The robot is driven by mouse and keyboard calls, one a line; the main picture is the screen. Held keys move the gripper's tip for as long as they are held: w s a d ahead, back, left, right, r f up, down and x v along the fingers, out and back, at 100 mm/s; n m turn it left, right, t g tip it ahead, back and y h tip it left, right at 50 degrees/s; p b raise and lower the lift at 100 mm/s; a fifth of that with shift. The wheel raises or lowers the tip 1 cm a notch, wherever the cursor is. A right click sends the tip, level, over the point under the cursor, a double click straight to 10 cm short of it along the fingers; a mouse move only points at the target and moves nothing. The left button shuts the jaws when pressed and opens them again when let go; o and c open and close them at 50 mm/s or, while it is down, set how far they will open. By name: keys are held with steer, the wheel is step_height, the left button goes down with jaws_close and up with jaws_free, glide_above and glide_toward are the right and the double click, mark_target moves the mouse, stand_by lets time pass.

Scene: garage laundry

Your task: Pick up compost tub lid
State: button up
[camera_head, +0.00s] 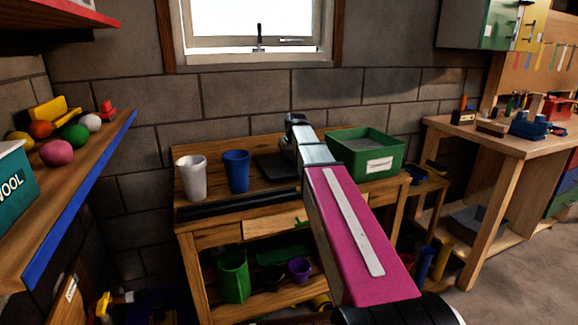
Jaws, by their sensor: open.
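A dark, flat, square piece (272,167) lies on the wooden bench, left of my arm; it may be the compost tub lid, but I cannot be sure. A green tub (352,173) with a white label stands on the bench to the right of my arm. Its inside looks grey, and I cannot tell whether that is a lid or its contents. My gripper (296,121) is at the arm's far end, above the back of the bench in the picture. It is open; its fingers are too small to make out. My arm hides part of the bench.
A white cup (191,178) and a blue cup (236,172) stand on the bench's left part. Green and purple pots (299,269) sit on its lower shelf. A shelf with coloured balls (75,134) juts in at left. A workbench (464,137) with tools is at right.

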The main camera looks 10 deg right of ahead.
stand_by(0.3)
jaws_close()
